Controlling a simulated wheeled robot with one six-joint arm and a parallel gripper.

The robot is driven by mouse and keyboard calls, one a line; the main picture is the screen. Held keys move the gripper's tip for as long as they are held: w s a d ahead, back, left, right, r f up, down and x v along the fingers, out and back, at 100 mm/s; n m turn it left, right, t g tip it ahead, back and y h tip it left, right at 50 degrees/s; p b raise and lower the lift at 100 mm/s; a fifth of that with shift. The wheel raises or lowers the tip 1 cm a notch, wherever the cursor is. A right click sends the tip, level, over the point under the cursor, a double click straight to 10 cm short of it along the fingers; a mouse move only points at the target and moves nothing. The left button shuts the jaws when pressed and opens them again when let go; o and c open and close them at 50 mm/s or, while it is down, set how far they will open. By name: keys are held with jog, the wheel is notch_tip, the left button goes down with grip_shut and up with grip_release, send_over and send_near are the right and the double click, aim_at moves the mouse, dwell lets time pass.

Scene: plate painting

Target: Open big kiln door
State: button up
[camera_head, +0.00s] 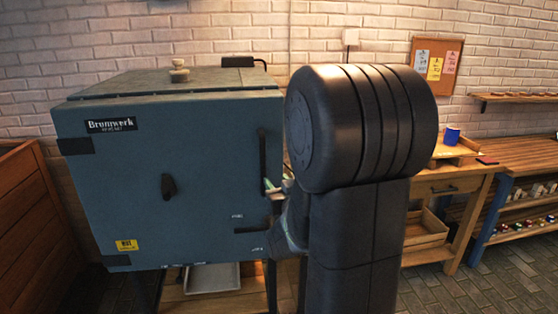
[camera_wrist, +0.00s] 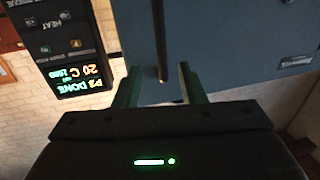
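The big kiln (camera_head: 110,85) is a blue-grey box with its door (camera_head: 200,200) shut at the front. A dark vertical handle (camera_head: 263,152) stands near the door's right edge, and a dark latch-like knob (camera_head: 168,187) sits in the middle. My gripper (camera_head: 276,185) is at the handle's lower part, largely hidden behind my arm. In the wrist view my gripper (camera_wrist: 158,78) has its two green fingers apart, with the handle (camera_wrist: 160,45) between them. Gaps show on both sides, so the fingers do not appear to touch the handle.
A control panel (camera_wrist: 72,48) showing "DONE" and 20 C is beside the kiln in the wrist view. A wooden bench (camera_head: 25,215) stands at left. A metal tray (camera_head: 212,278) lies below the kiln. A wooden table (camera_head: 460,185) with a blue cup (camera_head: 452,135) stands at right.

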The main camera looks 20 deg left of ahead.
aim_at(264, 164)
jog(key=p+x, duration=0.3)
jog(key=x, duration=1)
jog(key=shift+w+a+p, duration=0.1)
jog(key=shift+a+p, duration=0.05)
jog(key=shift+p, duration=0.2)
jog(key=shift+c, duration=0.3)
grip_shut()
